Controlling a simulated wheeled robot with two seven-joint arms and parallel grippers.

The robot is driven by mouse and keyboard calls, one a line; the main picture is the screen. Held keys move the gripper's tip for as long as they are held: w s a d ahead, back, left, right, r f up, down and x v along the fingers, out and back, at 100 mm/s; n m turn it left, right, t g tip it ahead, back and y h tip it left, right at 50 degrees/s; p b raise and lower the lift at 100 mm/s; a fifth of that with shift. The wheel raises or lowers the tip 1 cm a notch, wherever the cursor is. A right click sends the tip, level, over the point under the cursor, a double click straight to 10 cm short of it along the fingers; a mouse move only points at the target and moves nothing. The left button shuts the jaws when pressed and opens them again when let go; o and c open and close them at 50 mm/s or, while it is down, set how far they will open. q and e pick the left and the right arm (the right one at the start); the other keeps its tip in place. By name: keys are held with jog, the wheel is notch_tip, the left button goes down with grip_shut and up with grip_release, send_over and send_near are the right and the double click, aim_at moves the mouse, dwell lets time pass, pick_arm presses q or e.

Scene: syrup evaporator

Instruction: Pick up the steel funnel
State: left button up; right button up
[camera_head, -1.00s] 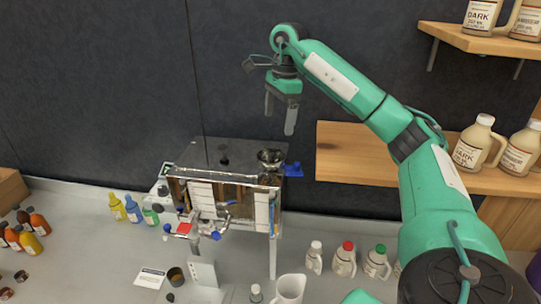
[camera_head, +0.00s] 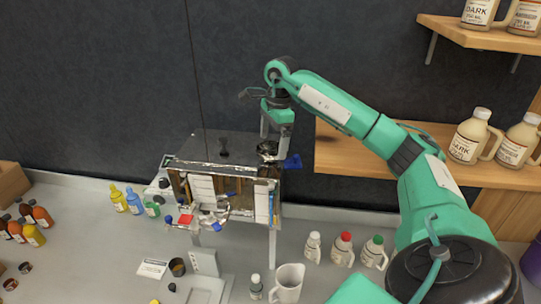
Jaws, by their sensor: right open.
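The steel funnel (camera_head: 268,150) is a shiny, dark-looking bowl on the right end of the evaporator's top (camera_head: 210,143). My right gripper (camera_head: 275,144) points down from above with its two fingers apart. Its fingertips overlap the funnel in the picture, one near the left of its rim and one at its right. I cannot tell whether they touch it. The near finger hides part of the funnel's right side. My left gripper is not in view.
A wooden shelf (camera_head: 350,160) with jugs is close behind on the right.

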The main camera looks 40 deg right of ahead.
aim_at(271, 151)
jog(key=f+p, duration=0.2)
jog(key=shift+w+a+f, duration=0.1)
jog(key=shift+a+f, duration=0.1)
jog(key=shift+f, duration=0.85)
jog(key=shift+c, duration=0.2)
jog(key=c, duration=1)
